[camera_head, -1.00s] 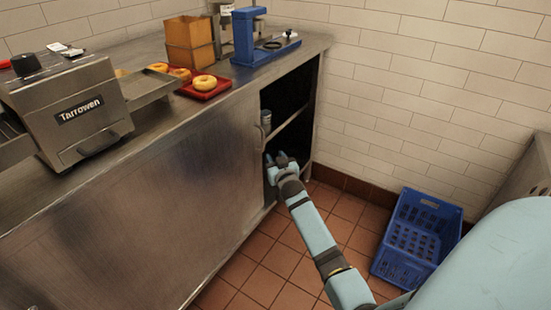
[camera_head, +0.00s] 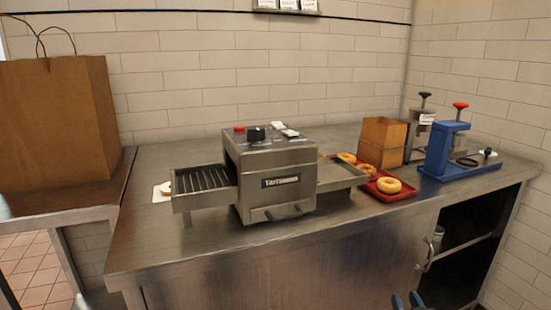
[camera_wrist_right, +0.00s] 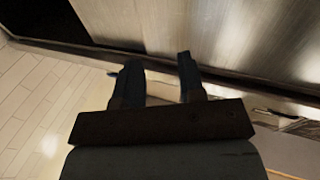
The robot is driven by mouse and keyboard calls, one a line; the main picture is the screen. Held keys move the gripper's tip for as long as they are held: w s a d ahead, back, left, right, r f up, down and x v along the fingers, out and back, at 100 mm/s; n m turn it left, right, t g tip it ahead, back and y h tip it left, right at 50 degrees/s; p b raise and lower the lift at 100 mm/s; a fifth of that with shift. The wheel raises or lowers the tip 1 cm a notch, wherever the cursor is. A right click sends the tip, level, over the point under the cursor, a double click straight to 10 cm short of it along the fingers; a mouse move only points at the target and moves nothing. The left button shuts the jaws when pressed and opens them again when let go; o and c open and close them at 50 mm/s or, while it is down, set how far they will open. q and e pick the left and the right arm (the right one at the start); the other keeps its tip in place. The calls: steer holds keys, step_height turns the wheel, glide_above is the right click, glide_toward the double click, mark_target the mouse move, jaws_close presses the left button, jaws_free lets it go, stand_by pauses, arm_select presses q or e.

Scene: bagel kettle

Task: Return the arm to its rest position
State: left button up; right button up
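My right gripper (camera_head: 408,300) shows only as dark fingertips at the bottom edge of the head view, in front of the steel counter's cabinet. In the right wrist view its two fingers (camera_wrist_right: 156,62) stand apart with nothing between them, so it is open and empty. Most of my right arm is below the head view. My left gripper is not clearly in view.
The steel counter (camera_head: 190,250) carries a toaster (camera_head: 270,180), a red tray (camera_head: 372,190) with bagels and a blue device (camera_head: 445,155). The cabinet's right side is open, showing a dark interior (camera_head: 465,235). A paper bag (camera_head: 55,125) stands at left.

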steer(key=s+a+r+n+y, duration=0.1)
steer(key=s+a+r+y, duration=0.25)
steer(key=s+a, duration=0.35)
steer(key=s+a+r+n+g+y, duration=0.1)
steer(key=s+a+r+y, duration=0.25)
steer(key=s+a, duration=0.4)
steer(key=s+a+r+n+y, duration=0.1)
steer(key=s+a+r+y, duration=0.25)
steer(key=s+a, duration=0.35)
arm_select(q)
steer(key=s+a+r+g+y+p, duration=0.4)
steer(key=a+r+g+y+p, duration=0.1)
steer(key=p, duration=3.1)
steer(key=a+g, duration=0.1)
steer(key=a, duration=0.1)
steer(key=shift+a+r+g+y+p, duration=0.3)
steer(key=shift+r+g+y, duration=0.1)
arm_select(e)
steer(key=s+d+r+g+h, duration=0.5)
steer(key=d+r+g+h, duration=0.1)
steer(key=d+r+g, duration=0.1)
